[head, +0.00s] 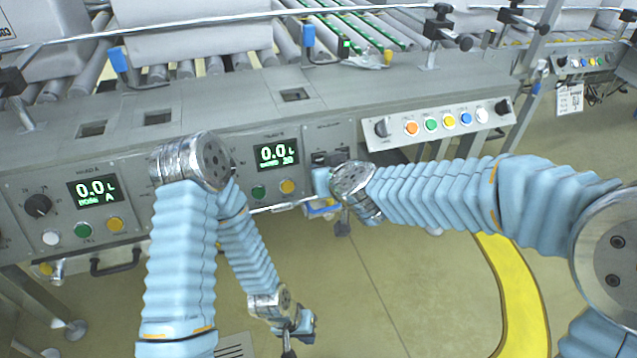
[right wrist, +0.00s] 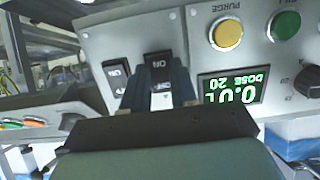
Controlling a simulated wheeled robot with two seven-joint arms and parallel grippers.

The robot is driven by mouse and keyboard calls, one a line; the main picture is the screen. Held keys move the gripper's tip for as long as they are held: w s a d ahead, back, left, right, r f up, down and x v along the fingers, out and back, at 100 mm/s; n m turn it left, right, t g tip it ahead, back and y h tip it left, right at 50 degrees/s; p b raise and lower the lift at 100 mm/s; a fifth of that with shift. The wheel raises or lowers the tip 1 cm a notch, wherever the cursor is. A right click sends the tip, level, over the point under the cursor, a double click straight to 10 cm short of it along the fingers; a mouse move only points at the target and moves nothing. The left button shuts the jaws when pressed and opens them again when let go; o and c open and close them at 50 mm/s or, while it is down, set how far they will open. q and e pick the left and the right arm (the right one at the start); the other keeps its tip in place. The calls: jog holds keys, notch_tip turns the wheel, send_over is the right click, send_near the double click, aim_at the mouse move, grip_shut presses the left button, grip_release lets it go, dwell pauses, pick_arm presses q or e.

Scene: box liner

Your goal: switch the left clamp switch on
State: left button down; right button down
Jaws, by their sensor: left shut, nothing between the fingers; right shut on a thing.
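Two dark rocker switches sit side by side on the grey panel, right of the "DOSE 20" display in the head view. The right wrist view shows them upside down. The left clamp switch (right wrist: 157,62) is the one nearer the display, and the other switch (right wrist: 117,75) is beside it. My right gripper (right wrist: 158,88) is at the left clamp switch, its fingers on both sides of it and shut on it. In the head view my right gripper (head: 322,182) partly hides the switches. My left gripper (head: 296,332) is shut and empty, low in front of the panel.
The display (head: 277,154) reads 0.0 L, with green (head: 258,192) and yellow (head: 287,186) buttons below. A button box (head: 440,125) stands to the right. A metal handle bar (head: 285,206) runs below the panel. The floor in front is open.

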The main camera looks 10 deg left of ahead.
pick_arm(q)
jog(key=shift+f, duration=0.35)
pick_arm(e)
jog(key=shift+s+a+f, duration=0.2)
jog(key=shift+s, duration=0.05)
jog(key=c, duration=1.1)
grip_release()
jog(key=shift+o, duration=1.1)
jog(key=shift+w, duration=0.1)
jog(key=shift+d, duration=0.1)
pick_arm(q)
jog(key=r+p, duration=0.5)
jog(key=shift+w+a+r, duration=0.1)
jog(key=shift+a+r, duration=0.05)
jog(key=shift+a, duration=0.15)
pick_arm(e)
jog(key=v, duration=1.4)
